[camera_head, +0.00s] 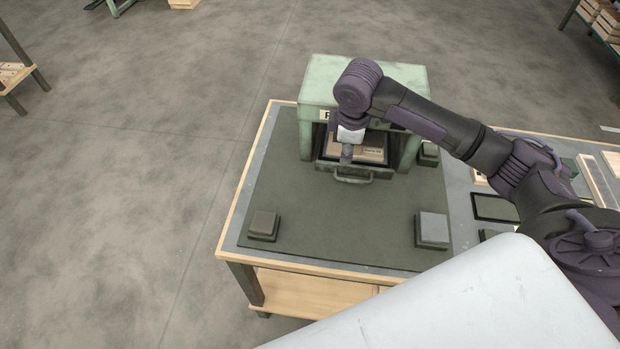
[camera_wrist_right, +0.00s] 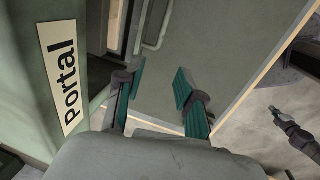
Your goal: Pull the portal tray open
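The green portal (camera_head: 318,95) stands at the back of the table, with its "Portal" label (camera_wrist_right: 63,77) large in the wrist view. Its dark tray (camera_head: 325,160) sits low in the opening with a box (camera_head: 372,153) in it. The tray's handle (camera_head: 353,179) faces the table's front; a grey handle loop shows in the wrist view (camera_wrist_right: 157,42). My right gripper (camera_head: 346,153) is in front of the portal above the handle. Its teal-padded fingers (camera_wrist_right: 160,88) are apart with nothing between them. What looks like my left gripper (camera_wrist_right: 280,116) is small at the right.
Grey blocks stand on the mat at front left (camera_head: 263,225) and front right (camera_head: 432,230); another stands by the portal's right leg (camera_head: 428,153). The mat's middle (camera_head: 345,220) is clear. A dark frame (camera_head: 494,207) and other parts lie on the right, under my right arm.

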